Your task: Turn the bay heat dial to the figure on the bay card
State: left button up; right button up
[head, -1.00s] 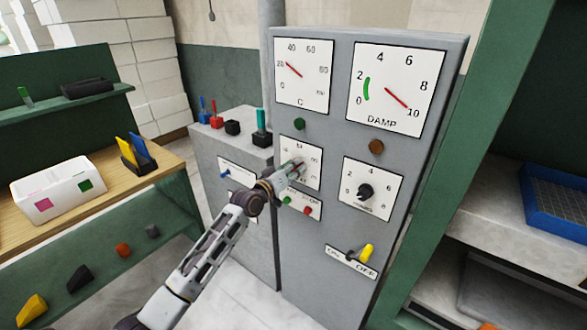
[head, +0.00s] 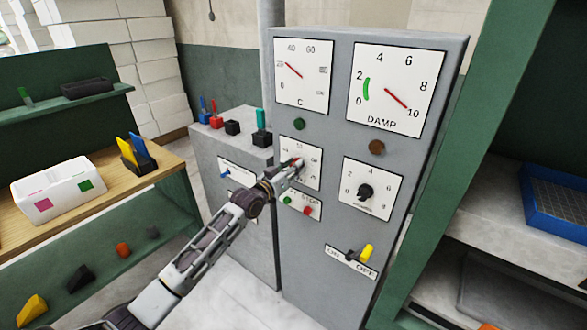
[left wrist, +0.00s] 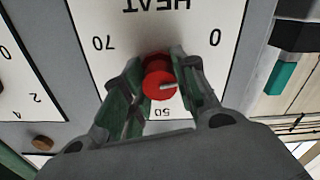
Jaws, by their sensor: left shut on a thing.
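The heat dial is a red round knob (left wrist: 159,82) with a pale pointer line, on a white plate (left wrist: 215,15) lettered HEAT. In the left wrist view the plate appears upside down, with 70, 0 and 50 readable. The pointer line runs toward the right of that view. My left gripper (left wrist: 160,80) is shut on the knob, one finger on each side. In the head view my left gripper (head: 294,168) covers much of the dial plate (head: 313,158) on the grey cabinet (head: 325,235). I cannot make out a bay card. My right gripper is not in view.
Close below the heat dial are a green button (head: 287,200) and a red button (head: 307,211). A black-knobbed dial (head: 365,192) and a yellow-handled switch (head: 366,253) are to the right. Two gauges (head: 303,77) (head: 388,90) sit above.

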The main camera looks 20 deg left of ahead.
pick_arm(q)
jog(key=m+p, duration=0.1)
jog(key=m, duration=0.4)
jog(key=shift+m, duration=1.4)
jog(key=shift+c, duration=0.2)
jog(key=o, duration=1)
jog(key=shift+s+f, duration=0.1)
jog(key=shift+f, duration=0.05)
jog(key=shift+f, duration=0.1)
